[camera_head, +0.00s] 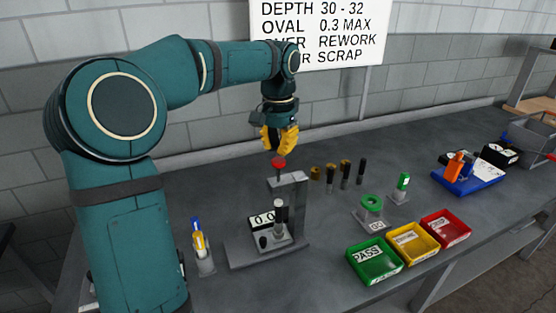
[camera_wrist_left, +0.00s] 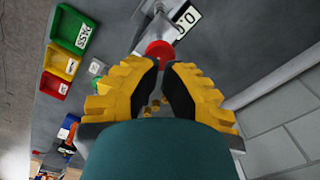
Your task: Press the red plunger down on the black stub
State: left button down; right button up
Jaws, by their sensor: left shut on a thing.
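My left gripper (camera_head: 279,150) points down over the press stand. Its yellow fingers are shut on the red plunger (camera_head: 279,162), whose round red head shows at the fingertips. In the left wrist view the red plunger (camera_wrist_left: 160,50) sits at the tips of my left gripper (camera_wrist_left: 162,66). My right gripper does not show.
Several dark stubs with brass ends (camera_head: 345,171) stand behind the press. A green ring gauge (camera_head: 372,203) stands to its right. Green (camera_head: 374,279), yellow (camera_head: 400,257) and red trays (camera_head: 455,243) line the front edge. A blue tray (camera_head: 470,187) is farther right. A yellow-blue tool (camera_head: 199,243) stands left.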

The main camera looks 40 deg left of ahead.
aim_at(279, 160)
pick_arm(q)
jog(key=shift+f+b, duration=0.75)
jog(key=shift+f, duration=0.55)
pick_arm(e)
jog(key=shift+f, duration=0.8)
pick_arm(q)
jog(key=shift+f+b, duration=0.4)
jog(key=shift+f, duration=0.3)
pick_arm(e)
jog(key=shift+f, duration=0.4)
pick_arm(q)
jog(key=shift+f+b, duration=0.55)
jog(key=shift+f, duration=0.4)
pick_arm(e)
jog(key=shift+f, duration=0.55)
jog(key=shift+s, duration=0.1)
pick_arm(q)
jog(key=shift+r+p, duration=0.35)
jog(key=shift+p, duration=0.05)
notch_tip(279, 160, up, 7)
jog(key=p, duration=0.6)
jog(key=shift+f, duration=0.15)
jog(key=shift+r+p, duration=0.9)
jog(key=shift+p, duration=0.15)
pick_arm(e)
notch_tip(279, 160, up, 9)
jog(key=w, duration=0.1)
